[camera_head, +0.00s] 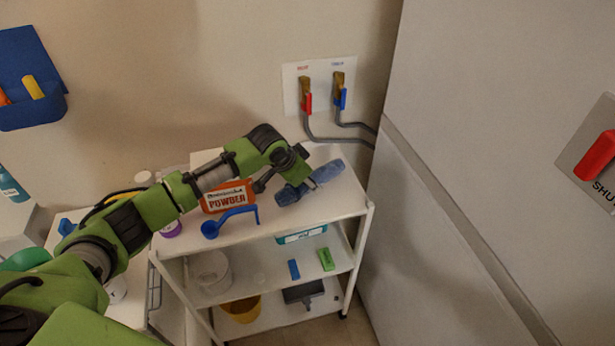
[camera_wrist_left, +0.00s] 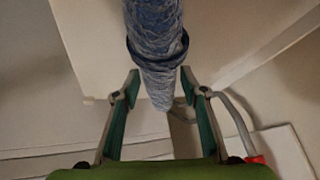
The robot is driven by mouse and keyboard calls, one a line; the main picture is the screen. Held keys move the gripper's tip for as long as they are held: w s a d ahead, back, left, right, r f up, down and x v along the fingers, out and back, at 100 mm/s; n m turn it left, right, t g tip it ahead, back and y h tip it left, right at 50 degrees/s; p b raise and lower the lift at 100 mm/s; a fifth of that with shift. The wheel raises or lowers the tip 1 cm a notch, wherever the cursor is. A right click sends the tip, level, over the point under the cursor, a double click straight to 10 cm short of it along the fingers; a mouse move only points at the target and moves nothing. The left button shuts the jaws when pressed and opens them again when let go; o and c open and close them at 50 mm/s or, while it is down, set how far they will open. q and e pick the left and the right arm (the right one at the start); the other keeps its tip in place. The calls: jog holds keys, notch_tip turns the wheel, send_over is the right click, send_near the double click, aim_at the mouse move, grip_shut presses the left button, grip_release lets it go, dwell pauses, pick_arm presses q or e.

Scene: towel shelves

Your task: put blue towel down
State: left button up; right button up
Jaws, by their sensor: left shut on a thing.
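The blue towel (camera_head: 328,173) is a rolled bundle over the right part of the white cart's top shelf (camera_head: 300,225). My left gripper (camera_head: 297,183) reaches in from the left and is shut on the towel, covering its middle. In the left wrist view the towel (camera_wrist_left: 155,35) runs upright between the two fingers of the left gripper (camera_wrist_left: 158,80), with a darker band around it. I cannot tell whether the towel touches the shelf. My right gripper is not in view.
An orange powder box (camera_head: 228,196) and a blue scoop (camera_head: 229,221) stand left of the towel. Lower shelves hold a white tub (camera_head: 209,272), a green block (camera_head: 326,259) and a yellow bowl (camera_head: 241,309). Red (camera_head: 308,102) and blue (camera_head: 342,98) valves are on the wall behind.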

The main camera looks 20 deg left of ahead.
pick_arm(q)
jog(key=shift+f, duration=0.1)
jog(key=o, duration=1.5)
jog(key=shift+f, duration=0.15)
jog(key=shift+o, duration=0.2)
jog(key=shift+s+r, duration=0.1)
jog(key=shift+r, duration=0.25)
jog(key=b+v, duration=0.1)
jog(key=v, duration=1)
jog(key=shift+s+r+b, duration=0.2)
jog(key=shift+r+b, duration=0.05)
jog(key=shift+b, duration=0.1)
